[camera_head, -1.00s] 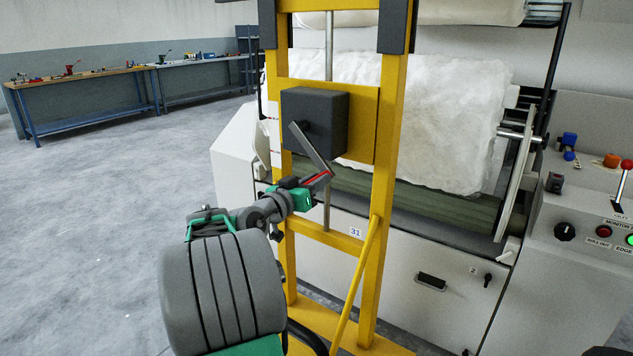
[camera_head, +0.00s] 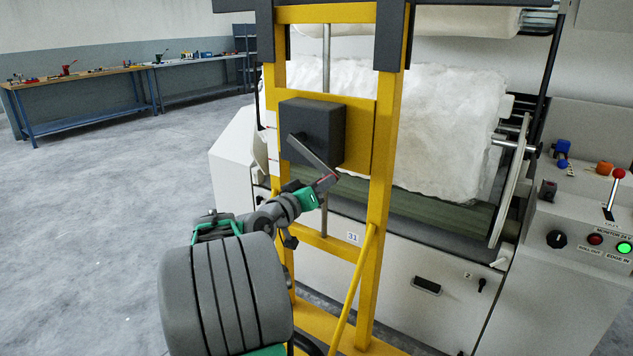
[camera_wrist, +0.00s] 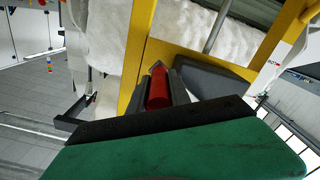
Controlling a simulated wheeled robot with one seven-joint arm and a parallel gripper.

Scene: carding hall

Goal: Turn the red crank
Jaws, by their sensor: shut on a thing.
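The red crank's grey arm (camera_head: 310,151) slants down to the right from a dark box (camera_head: 325,130) on a yellow frame. Its red handle shows in the wrist view (camera_wrist: 158,88), between my gripper's two dark fingers. In the head view my gripper (camera_head: 328,184) is at the lower end of the crank arm, shut on the handle. Only a little red shows there; my fingers hide most of the handle.
The yellow frame (camera_head: 381,200) stands before a white machine (camera_head: 400,265) with a large white fibre roll (camera_head: 440,130). A diagonal yellow brace (camera_head: 355,285) is right of my arm. A control panel (camera_head: 580,215) is at right. Open floor (camera_head: 90,230) lies left.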

